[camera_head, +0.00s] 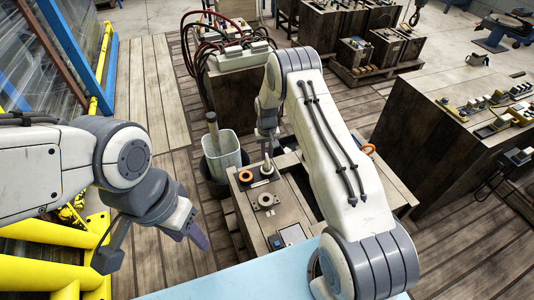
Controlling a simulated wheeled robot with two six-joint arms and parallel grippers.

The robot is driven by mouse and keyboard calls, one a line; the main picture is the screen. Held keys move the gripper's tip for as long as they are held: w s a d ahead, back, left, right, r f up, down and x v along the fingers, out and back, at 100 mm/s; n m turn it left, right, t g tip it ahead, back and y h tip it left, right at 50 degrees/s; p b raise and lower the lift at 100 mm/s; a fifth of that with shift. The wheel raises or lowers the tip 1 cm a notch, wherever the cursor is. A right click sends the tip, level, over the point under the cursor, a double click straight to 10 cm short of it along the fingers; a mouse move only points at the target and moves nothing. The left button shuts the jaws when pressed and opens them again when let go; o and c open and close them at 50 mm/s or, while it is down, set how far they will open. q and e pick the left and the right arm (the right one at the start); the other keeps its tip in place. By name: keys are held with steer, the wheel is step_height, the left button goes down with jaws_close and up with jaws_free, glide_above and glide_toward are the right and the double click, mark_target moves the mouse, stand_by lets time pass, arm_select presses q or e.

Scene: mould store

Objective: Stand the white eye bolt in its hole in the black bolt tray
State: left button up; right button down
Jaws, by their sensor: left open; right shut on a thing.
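My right gripper (267,138) hangs over the far part of a wooden-sided mould block (238,215), at the end of my bent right arm. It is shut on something. A small pale upright piece (267,166) shows just below its fingers; it may be the white eye bolt, but it is too small to be sure. Whether it touches the surface below, I cannot tell. I cannot clearly make out the black bolt tray; my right arm hides part of the block. My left gripper (152,245) is open and empty, with its fingers wide apart, left of the block.
A square plate with a round centre (266,200) and an orange ring (245,176) lie on the block. Another orange ring (370,149) is right of my arm. A bin (221,155) stands behind left. A pale blue surface (240,283) lies in front; yellow rails (50,275) are left.

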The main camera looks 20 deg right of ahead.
steer(key=shift+f+b, duration=0.45)
steer(key=shift+f, duration=0.05)
stand_by(0.4)
steer(key=c, duration=0.7)
jaws_free()
steer(key=shift+r, duration=0.1)
step_height(320, 180, up, 10)
steer(key=shift+r+b, duration=0.25)
steer(key=shift+b, duration=0.55)
